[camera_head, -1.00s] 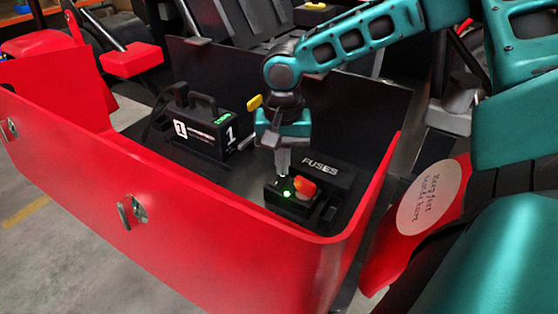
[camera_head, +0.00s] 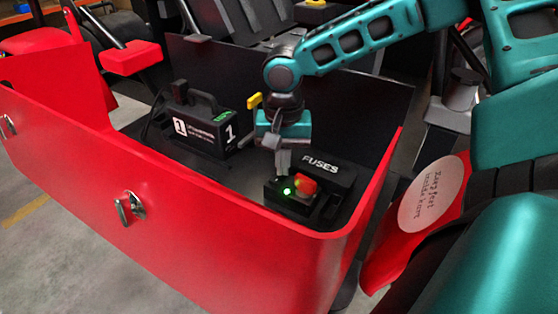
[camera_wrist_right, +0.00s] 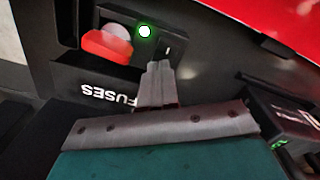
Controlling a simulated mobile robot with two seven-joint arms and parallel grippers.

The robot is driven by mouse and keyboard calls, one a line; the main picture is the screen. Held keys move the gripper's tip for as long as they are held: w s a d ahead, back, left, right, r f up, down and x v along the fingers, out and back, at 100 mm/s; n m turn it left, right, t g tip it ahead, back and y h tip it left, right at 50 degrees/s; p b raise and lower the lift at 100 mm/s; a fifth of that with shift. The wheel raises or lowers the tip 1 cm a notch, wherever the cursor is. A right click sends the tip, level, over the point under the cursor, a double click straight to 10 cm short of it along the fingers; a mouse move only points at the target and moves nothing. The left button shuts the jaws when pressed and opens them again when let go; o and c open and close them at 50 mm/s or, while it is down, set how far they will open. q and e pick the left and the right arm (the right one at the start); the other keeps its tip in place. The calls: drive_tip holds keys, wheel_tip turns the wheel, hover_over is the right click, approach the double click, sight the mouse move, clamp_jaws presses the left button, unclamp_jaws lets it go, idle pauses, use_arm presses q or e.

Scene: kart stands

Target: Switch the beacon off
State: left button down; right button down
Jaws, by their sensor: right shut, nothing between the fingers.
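A black switch box (camera_head: 274,198) sits inside the red-walled kart bay, with a red-orange switch piece (camera_head: 305,185) and a lit green light (camera_head: 287,191) on top. In the right wrist view the red piece (camera_wrist_right: 104,46), the green light (camera_wrist_right: 145,31) and a white "I" mark (camera_wrist_right: 168,50) show. My right gripper (camera_head: 282,170) points down at the box, shut and empty. Its tips (camera_wrist_right: 158,68) are near the "I" end; I cannot tell if they touch. I cannot pick out a separate beacon lamp. My left gripper is not in view.
A black FUSES box (camera_head: 330,170) stands close behind the switch box. A black unit marked 1 (camera_head: 208,133) with a handle is to the left. The red wall (camera_head: 200,220) encloses the front. A red flap with a white label (camera_head: 430,198) is at right.

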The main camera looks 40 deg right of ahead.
drive_tip(key=shift+r+p, duration=2.6)
drive_tip(key=shift+r, duration=0.8)
